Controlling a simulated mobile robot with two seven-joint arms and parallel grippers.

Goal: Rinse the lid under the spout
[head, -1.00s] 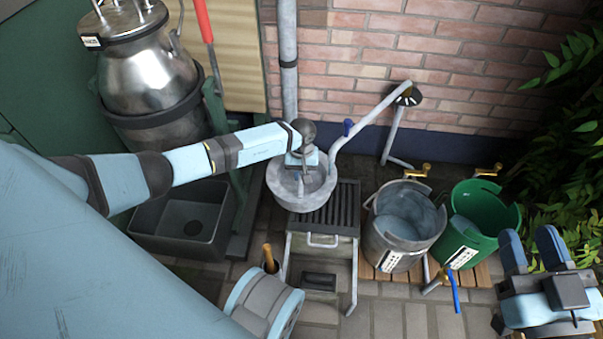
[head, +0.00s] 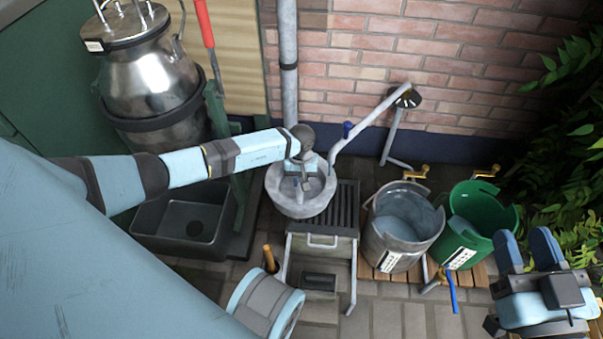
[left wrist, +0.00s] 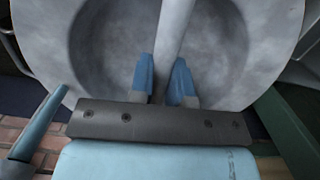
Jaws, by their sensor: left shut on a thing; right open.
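The lid (head: 300,205) is a grey round dish with a raised rim and a bar across its middle. My left gripper (head: 305,178) is shut on that bar, and the lid hangs over the left part of a slatted drain grate (head: 345,208). In the left wrist view the blue fingertips (left wrist: 164,80) pinch the bar inside the lid (left wrist: 100,55). The spout (head: 365,125) is a grey pipe with a blue handle. Its lower end shows by the lid's right rim; I see no water running. My right gripper (head: 527,242) is open and empty at the lower right.
A grey bucket with water (head: 385,250) and a green bucket (head: 492,238) stand on wooden slats right of the grate. A steel churn (head: 155,85) stands at the left above a dark square tub (head: 165,225). A brick wall (head: 440,50) closes the back.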

